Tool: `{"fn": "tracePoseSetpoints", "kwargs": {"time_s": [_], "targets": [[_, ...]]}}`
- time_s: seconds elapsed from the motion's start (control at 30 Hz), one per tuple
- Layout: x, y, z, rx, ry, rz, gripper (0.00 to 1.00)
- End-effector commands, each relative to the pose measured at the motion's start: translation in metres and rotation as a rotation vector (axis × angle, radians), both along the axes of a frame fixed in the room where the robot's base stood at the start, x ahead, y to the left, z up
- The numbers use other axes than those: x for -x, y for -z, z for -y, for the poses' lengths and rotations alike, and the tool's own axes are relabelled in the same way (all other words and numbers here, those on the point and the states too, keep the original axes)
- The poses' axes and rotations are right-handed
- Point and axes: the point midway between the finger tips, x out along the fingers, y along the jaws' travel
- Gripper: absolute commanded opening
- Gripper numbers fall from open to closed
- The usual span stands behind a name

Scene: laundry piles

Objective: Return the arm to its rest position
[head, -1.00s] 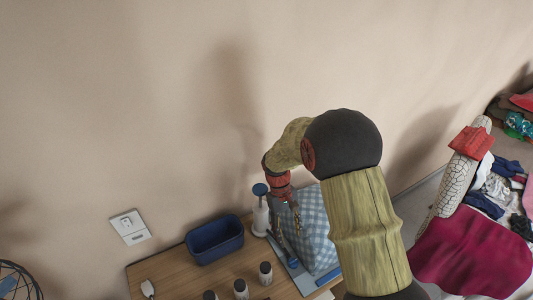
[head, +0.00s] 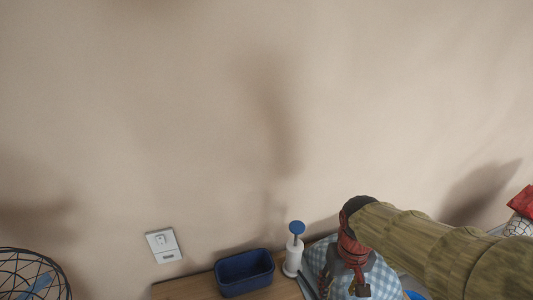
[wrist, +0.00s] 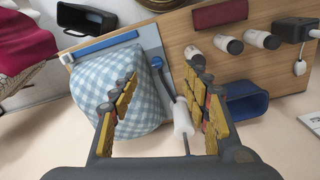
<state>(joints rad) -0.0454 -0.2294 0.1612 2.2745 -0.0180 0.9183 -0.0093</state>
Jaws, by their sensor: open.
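My gripper (head: 346,286) is at the lower right of the head view, at the end of my arm and in front of a blue checked cloth bundle (head: 385,280). In the wrist view my gripper (wrist: 162,78) has its two yellow-padded fingers spread apart with nothing held between them. The checked bundle (wrist: 88,82) lies beyond the left finger. A white bottle with a blue top (wrist: 182,118) shows between the fingers, on the right side.
A blue bin (head: 245,273) stands on the wooden tabletop (head: 190,288), left of the white bottle (head: 293,262). A wire basket (head: 30,275) is at the far left. Several small jars (wrist: 228,43) stand on the table. The wall has a socket (head: 163,245); open air lies above the table.

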Motion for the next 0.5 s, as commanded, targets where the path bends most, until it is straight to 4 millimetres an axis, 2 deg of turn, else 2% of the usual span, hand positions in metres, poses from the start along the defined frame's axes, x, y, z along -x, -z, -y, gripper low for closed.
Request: {"fn": "tracePoseSetpoints", "kwargs": {"time_s": [0.1, 0.3, 0.5], "targets": [[0.02, -0.023, 0.002, -0.011, 0.02, 0.103, 0.47], [0.051, -0.056, 0.006, -0.024, 0.042, 0.267, 0.47], [0.068, -0.085, 0.009, -0.03, 0.053, 0.41, 0.47]]}}
